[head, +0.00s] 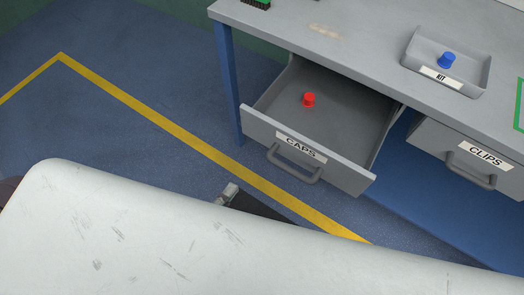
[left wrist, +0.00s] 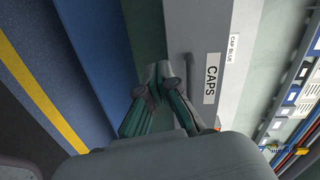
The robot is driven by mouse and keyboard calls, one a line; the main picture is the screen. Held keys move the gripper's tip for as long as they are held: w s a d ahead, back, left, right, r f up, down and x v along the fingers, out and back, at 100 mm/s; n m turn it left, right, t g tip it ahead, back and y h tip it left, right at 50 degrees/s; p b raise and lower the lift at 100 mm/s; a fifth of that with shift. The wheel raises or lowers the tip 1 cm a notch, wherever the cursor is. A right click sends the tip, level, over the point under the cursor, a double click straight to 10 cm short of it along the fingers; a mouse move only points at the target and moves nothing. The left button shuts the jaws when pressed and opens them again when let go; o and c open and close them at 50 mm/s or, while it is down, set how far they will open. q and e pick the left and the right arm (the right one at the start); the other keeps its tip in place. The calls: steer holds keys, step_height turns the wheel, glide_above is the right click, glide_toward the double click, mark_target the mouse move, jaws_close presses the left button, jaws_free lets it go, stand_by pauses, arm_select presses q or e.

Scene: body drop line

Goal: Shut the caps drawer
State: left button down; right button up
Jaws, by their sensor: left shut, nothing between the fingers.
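The caps drawer (head: 318,165) is pulled well out from under the grey bench, with a CAPS label and a bar handle (head: 292,168) on its front. A red cap (head: 309,99) stands inside on its floor. My left gripper (head: 229,194) barely shows in the head view, below and in front of the drawer, mostly hidden by a large white part. In the left wrist view the left gripper (left wrist: 156,84) is shut and empty, close to the drawer front (left wrist: 184,25) and beside its handle (left wrist: 188,70). I cannot tell whether it touches. My right gripper is not in view.
The clips drawer (head: 460,158) is to the right, under the bench (head: 325,32). A grey kit tray (head: 480,77) with a blue cap (head: 447,61) stands on the bench. A blue bench leg (head: 229,85) is left of the drawer. Blue floor with a yellow line (head: 150,111) is clear at left.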

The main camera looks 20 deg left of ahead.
arm_select(q)
steer(key=m+t, duration=0.2)
glide_toward(267, 136)
steer(key=shift+h, duration=0.4)
steer(key=p+x, duration=0.1)
steer(key=x, duration=0.6)
steer(key=shift+w+a, duration=0.15)
steer(key=shift+w, duration=0.1)
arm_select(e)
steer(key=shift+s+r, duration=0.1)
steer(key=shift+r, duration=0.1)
